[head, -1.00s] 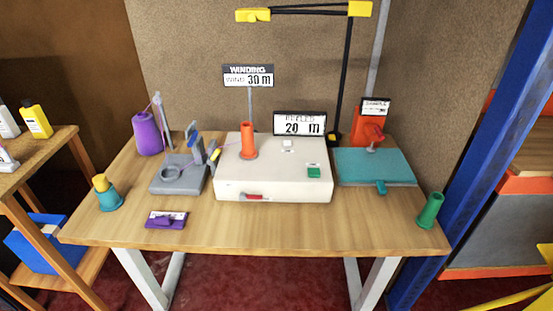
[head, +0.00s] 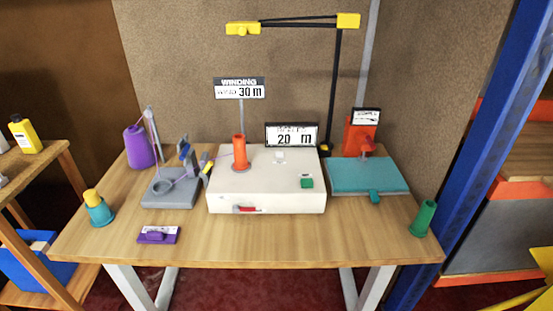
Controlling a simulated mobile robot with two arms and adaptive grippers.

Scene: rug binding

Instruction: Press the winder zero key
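The winder (head: 265,198) is a white box in the middle of the wooden table. A white key (head: 279,157) and a green key (head: 306,182) are on its top; their labels are too small to read. An orange spool (head: 239,153) stands upright on its left part. A red lever or switch (head: 246,209) is on the front face. A display (head: 291,135) behind it reads 20 m. A sign (head: 239,88) on a post reads WINDING, 30 m. Neither of my grippers is in view.
A purple cone (head: 138,147), grey thread stand (head: 170,192) and purple piece (head: 158,235) are left of the winder. A teal board (head: 368,176) and green cone (head: 423,218) are right. A black lamp arm (head: 334,90) rises behind. The table's front strip (head: 270,240) is mostly clear.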

